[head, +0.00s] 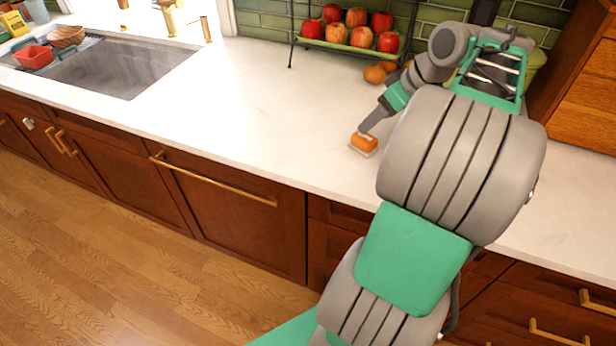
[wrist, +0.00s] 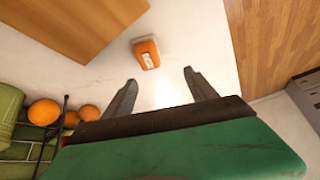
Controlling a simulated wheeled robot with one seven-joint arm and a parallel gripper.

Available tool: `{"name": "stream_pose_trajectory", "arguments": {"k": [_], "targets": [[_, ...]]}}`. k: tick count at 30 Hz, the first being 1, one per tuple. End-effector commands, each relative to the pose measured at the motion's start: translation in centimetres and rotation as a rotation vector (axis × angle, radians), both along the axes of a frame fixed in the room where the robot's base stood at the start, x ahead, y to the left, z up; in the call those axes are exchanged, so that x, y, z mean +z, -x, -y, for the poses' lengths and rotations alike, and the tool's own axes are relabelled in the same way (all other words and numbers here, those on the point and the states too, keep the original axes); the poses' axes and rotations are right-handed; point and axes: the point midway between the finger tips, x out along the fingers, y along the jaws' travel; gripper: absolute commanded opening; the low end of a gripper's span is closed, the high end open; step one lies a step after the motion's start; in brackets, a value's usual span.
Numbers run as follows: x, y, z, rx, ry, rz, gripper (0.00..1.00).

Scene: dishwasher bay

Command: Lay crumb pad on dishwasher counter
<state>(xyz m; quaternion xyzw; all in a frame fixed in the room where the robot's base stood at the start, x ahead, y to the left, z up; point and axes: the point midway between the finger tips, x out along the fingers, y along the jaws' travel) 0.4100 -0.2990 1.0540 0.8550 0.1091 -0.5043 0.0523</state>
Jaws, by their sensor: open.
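The crumb pad, a small orange block with a pale underside (head: 364,144), appears to rest on the white counter (head: 270,110), right of the middle of the head view. In the wrist view the pad (wrist: 146,53) lies beyond my fingertips, a little left of centre, with a whitish label on its face. My gripper (wrist: 160,84) is open, and nothing is between its two fingers. In the head view my gripper (head: 374,122) points down just above and behind the pad, and one finger overlaps its top edge. My arm hides the counter to the right.
A rack of apples (head: 348,36) stands at the back, with oranges (head: 375,74) beside its foot. The sink (head: 120,68) is at the left, with a red tub (head: 34,57) near it. A wooden cabinet (head: 583,100) stands at the right. The counter between sink and pad is clear.

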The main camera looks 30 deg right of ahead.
Motion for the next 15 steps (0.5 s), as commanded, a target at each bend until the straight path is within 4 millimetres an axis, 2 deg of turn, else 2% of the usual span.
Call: {"name": "stream_pose_trajectory", "arguments": {"k": [1, 2, 3, 7, 10, 12, 15], "targets": [[-0.1, -1.4, -2.9, 0.005, -0.007, -0.013, 0.66], [-0.3, -2.1, -4.8, -0.003, -0.014, -0.026, 0.66], [-0.7, -2.9, -7.4, -0.014, -0.023, -0.044, 0.66], [-2.5, -3.4, -16.0, -0.066, -0.037, -0.109, 0.66], [-4.2, -1.9, -21.7, -0.106, -0.03, -0.153, 0.66], [-5.6, -0.1, -25.0, -0.135, -0.017, -0.18, 0.66], [-7.6, 2.8, -28.2, -0.174, 0.008, -0.208, 0.66]]}}
